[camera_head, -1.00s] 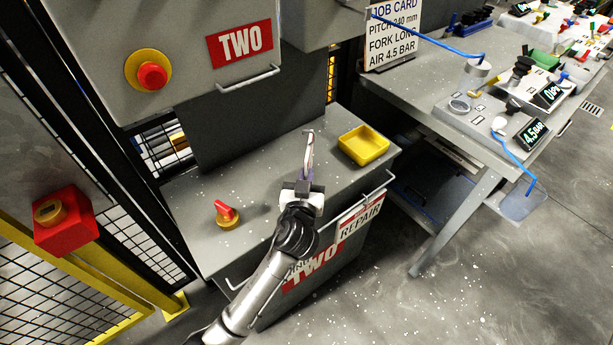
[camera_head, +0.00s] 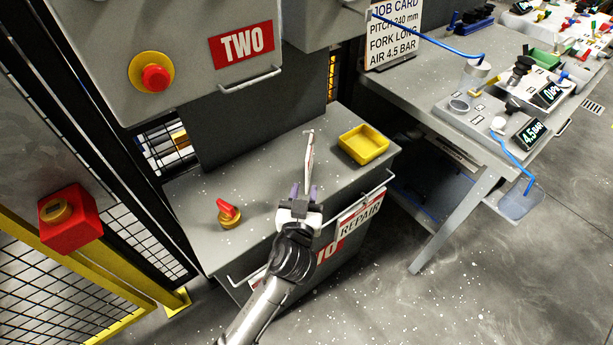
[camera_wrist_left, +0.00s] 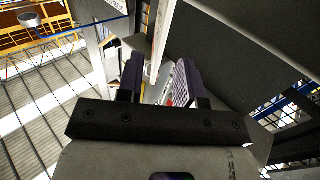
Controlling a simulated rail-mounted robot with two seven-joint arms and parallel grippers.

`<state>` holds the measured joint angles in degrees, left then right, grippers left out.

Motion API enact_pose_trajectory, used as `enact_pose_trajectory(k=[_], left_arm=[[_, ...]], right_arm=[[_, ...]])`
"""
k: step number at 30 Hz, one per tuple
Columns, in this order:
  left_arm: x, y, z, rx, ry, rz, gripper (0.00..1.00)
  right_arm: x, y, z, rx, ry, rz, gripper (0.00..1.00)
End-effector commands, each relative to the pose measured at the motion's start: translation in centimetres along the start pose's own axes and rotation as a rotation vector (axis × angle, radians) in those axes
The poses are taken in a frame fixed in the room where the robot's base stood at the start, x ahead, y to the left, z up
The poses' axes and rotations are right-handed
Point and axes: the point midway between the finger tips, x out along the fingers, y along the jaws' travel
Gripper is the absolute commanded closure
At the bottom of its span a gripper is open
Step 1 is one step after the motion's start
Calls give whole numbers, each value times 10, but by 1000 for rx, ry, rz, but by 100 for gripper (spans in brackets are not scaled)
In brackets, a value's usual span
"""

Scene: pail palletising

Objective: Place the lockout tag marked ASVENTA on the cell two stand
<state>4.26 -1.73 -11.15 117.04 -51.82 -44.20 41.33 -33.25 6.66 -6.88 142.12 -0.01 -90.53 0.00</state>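The lockout tag (camera_head: 309,152) is a thin pale plate with some red on it, seen nearly edge-on. It stands about upright over the top of the grey cell two stand (camera_head: 268,178). Its ASVENTA marking cannot be read. In the left wrist view, the purple-grey fingers (camera_wrist_left: 158,78) are spread, and a pale upright strip, likely the tag, shows beyond the gap. My right gripper is not in view.
A yellow tray (camera_head: 364,144) sits right of the tag on the stand. A red-handled yellow valve (camera_head: 228,213) is to the left. A grey panel marked TWO (camera_head: 200,60) overhangs the back. A workbench (camera_head: 425,98) stands at the right, a yellow-framed fence (camera_head: 50,265) at the left.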

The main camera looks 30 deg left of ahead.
Motion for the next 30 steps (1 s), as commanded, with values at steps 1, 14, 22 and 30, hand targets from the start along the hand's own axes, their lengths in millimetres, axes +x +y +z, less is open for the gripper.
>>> enact_pose_trajectory(k=[1, 14, 22, 30], left_arm=[[-10, 0, -1, -2, -4, -1, 67], [-62, 0, 0, -1, 0, -2, 67], [-66, 0, 0, 0, 0, -1, 67], [-66, 0, 0, 0, 0, -1, 67]], right_arm=[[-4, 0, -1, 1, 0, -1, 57], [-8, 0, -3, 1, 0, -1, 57], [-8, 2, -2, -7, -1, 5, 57], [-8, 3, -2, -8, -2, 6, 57]])
